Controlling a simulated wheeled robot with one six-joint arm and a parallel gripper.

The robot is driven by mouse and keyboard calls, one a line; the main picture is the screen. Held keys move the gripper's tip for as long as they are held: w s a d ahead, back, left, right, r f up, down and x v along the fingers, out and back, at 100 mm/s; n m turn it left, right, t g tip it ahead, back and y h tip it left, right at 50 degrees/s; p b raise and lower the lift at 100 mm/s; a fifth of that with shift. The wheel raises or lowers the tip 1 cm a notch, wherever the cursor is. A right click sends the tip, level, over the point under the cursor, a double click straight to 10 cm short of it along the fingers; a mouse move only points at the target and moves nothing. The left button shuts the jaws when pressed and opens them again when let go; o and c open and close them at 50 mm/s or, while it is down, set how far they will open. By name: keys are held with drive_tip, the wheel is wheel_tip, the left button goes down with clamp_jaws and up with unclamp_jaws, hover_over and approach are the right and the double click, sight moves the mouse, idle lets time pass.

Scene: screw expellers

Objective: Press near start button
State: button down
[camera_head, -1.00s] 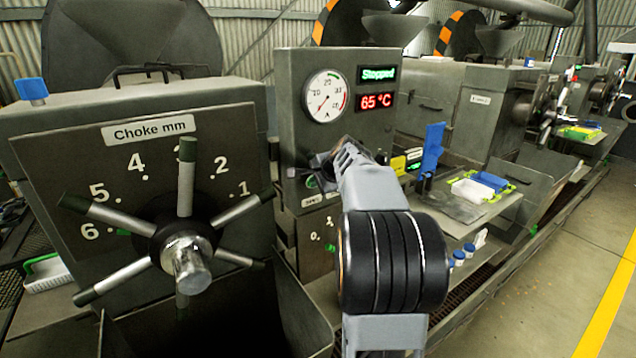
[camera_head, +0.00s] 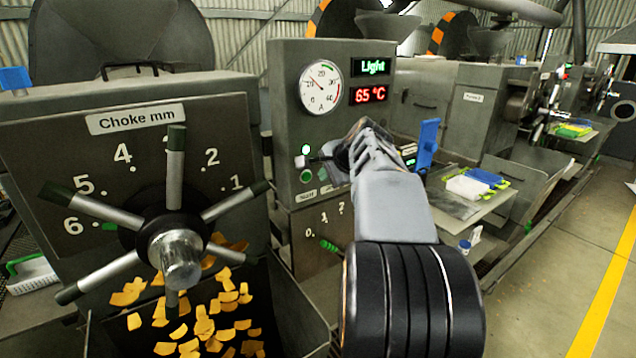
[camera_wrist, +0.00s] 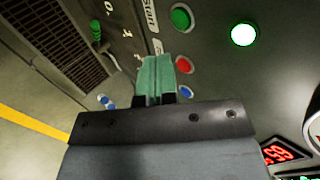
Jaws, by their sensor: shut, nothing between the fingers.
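The green start button (camera_head: 306,176) sits low on this panel, below a lit green lamp (camera_head: 306,150). In the wrist view the green button (camera_wrist: 180,18) is beside the "Start" label (camera_wrist: 149,14), with a red button (camera_wrist: 184,64) and the bright lamp (camera_wrist: 244,34) nearby. My gripper (camera_wrist: 153,75) is shut and empty, its greenish fingertips close to the red button and apart from the green one. My arm partly covers the panel's lower right.
The choke handwheel (camera_head: 174,245) with several spokes stands at left, over a trough holding yellow flakes (camera_head: 205,325). A blue upright part (camera_head: 427,145) and a tray (camera_head: 465,187) stand right of my arm. Open floor (camera_head: 570,250) lies at right.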

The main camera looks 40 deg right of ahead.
drive_tip(key=v, duration=0.5)
drive_tip(key=shift+s+r, duration=0.15)
drive_tip(key=shift+r, duration=0.05)
idle(0.7)
drive_tip(key=s+a+f+n+g, duration=0.25)
drive_tip(key=f+n, duration=0.25)
drive_tip(key=f, duration=0.4)
drive_tip(key=s+a+f+n, duration=0.3)
drive_tip(key=a+f+n, duration=0.1)
drive_tip(key=a, duration=0.3)
drive_tip(key=s+a+f+n+g, duration=0.1)
drive_tip(key=s+a+f+n, duration=0.2)
drive_tip(key=a, duration=0.5)
drive_tip(key=s+a+f+n+g, duration=0.1)
drive_tip(key=s+a+f+n, duration=0.3)
drive_tip(key=a+f+n, duration=0.1)
drive_tip(key=shift+a+n, duration=0.8)
drive_tip(key=shift+a, duration=0.35)
